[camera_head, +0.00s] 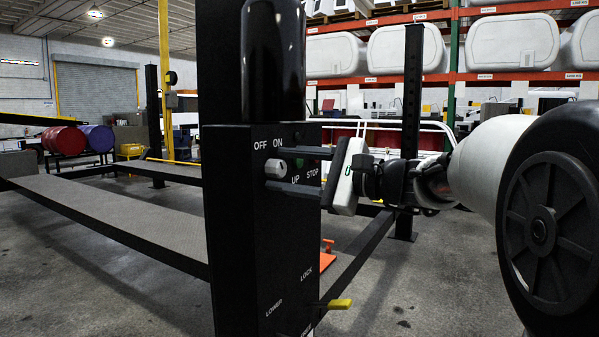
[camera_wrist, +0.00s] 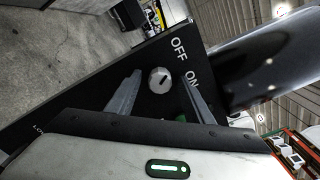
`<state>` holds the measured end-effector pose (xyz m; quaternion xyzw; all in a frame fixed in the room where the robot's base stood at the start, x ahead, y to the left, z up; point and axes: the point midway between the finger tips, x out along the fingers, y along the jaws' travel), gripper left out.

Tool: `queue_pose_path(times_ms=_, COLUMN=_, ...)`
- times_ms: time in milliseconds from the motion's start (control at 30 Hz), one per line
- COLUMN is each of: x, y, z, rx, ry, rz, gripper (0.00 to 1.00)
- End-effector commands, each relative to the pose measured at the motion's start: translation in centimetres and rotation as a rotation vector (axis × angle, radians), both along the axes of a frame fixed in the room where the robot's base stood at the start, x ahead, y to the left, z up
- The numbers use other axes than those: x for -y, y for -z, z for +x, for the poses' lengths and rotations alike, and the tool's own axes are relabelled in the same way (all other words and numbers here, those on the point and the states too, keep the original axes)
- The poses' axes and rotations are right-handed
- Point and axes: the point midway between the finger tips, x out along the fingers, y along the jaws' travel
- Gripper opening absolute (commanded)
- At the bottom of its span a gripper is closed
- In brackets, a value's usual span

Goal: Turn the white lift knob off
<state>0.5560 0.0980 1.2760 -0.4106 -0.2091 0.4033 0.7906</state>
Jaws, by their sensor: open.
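The white lift knob (camera_head: 274,168) is on the black control box (camera_head: 240,235), below the OFF and ON labels. It also shows in the wrist view (camera_wrist: 160,80), round with a dark pointer mark on its face. The exact setting is hard to tell. My gripper (camera_head: 293,170) is open in front of the box. In the wrist view its two fingers (camera_wrist: 157,96) stand on either side of the knob, apart from it. A green button (camera_wrist: 181,118) beside the knob is partly hidden by my gripper.
A yellow-tipped lever (camera_head: 340,304) sticks out low on the box, near the LOCK and LOWER labels. A black post (camera_head: 222,60) and cylinder (camera_head: 273,60) rise above the box. Grey runways (camera_head: 110,215) extend left. Open concrete floor lies below right.

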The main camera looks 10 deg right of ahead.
Motion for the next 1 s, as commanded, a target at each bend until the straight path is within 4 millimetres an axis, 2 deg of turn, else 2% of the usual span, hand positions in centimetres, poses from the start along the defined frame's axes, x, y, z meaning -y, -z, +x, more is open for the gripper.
queue_pose_path(times_ms=167, x=2.1, y=-0.1, z=-1.4, rx=0.0, ry=0.004, rz=-0.001, gripper=0.47)
queue_pose_path(times_ms=633, x=11.1, y=-0.1, z=-7.9, rx=0.0, ry=0.006, rz=0.0, gripper=0.47)
queue_pose_path(times_ms=800, x=13.1, y=-0.1, z=-9.4, rx=0.001, ry=0.004, rz=-0.001, gripper=0.47)
queue_pose_path(times_ms=1000, x=13.9, y=0.0, z=-10.1, rx=0.0, ry=0.001, rz=0.0, gripper=0.47)
